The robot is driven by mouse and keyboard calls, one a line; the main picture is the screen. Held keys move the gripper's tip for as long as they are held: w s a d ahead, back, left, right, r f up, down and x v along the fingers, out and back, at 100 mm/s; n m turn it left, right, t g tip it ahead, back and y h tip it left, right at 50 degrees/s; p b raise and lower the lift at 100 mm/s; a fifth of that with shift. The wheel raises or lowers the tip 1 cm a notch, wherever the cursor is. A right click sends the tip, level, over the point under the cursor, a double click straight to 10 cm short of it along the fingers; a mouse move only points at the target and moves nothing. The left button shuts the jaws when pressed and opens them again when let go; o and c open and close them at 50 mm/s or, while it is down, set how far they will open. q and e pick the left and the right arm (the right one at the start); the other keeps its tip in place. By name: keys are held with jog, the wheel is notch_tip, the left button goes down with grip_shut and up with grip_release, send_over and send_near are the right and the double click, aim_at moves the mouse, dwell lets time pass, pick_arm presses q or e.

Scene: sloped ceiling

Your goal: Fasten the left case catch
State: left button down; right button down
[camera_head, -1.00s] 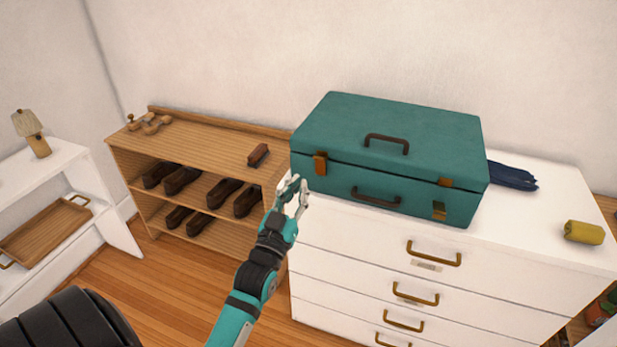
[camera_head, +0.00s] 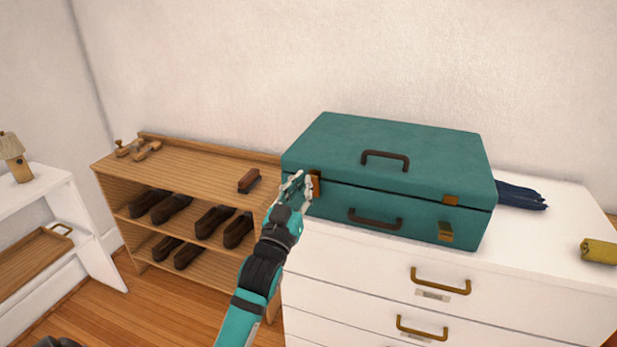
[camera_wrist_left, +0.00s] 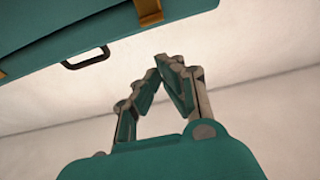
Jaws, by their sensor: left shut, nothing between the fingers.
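The teal case (camera_head: 340,150) stands closed on the white dresser, a dark seam under its lid. Its left catch (camera_head: 316,186) is an orange-brown piece at the seam near the front left corner, partly hidden by my fingers. My left gripper (camera_head: 298,184) is shut and empty, just left of this catch; I cannot tell whether they touch. In the left wrist view the shut fingers (camera_wrist_left: 168,66) point toward the case (camera_wrist_left: 60,35), with a brass-coloured catch (camera_wrist_left: 148,11) beyond them at the top. The right catch (camera_head: 446,232) hangs below its lid plate (camera_head: 451,200). My right gripper is out of view.
Brown handles sit on the lid (camera_head: 385,160) and front (camera_head: 375,219). Dark blue gloves (camera_head: 520,196) and a yellow roll (camera_head: 599,251) lie on the dresser (camera_head: 540,245). A wooden shoe rack (camera_head: 190,165) with a brush (camera_head: 249,180) stands at the left.

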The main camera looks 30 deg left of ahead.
aim_at(311, 175)
pick_arm(q)
jog(key=w, duration=0.1)
jog(key=w+f, duration=0.1)
jog(key=w+a, duration=0.1)
jog(key=w, duration=0.1)
jog(key=shift+f, duration=0.25)
jog(key=w+p, duration=0.1)
jog(key=p, duration=0.1)
jog(key=r+g+p, duration=0.1)
jog(key=p, duration=0.2)
jog(key=shift+w+a+g+p, duration=0.25)
jog(key=shift+w+g+p, duration=0.05)
jog(key=shift+w, duration=0.05)
jog(key=shift+f, duration=0.25)
jog(key=shift+w, duration=0.1)
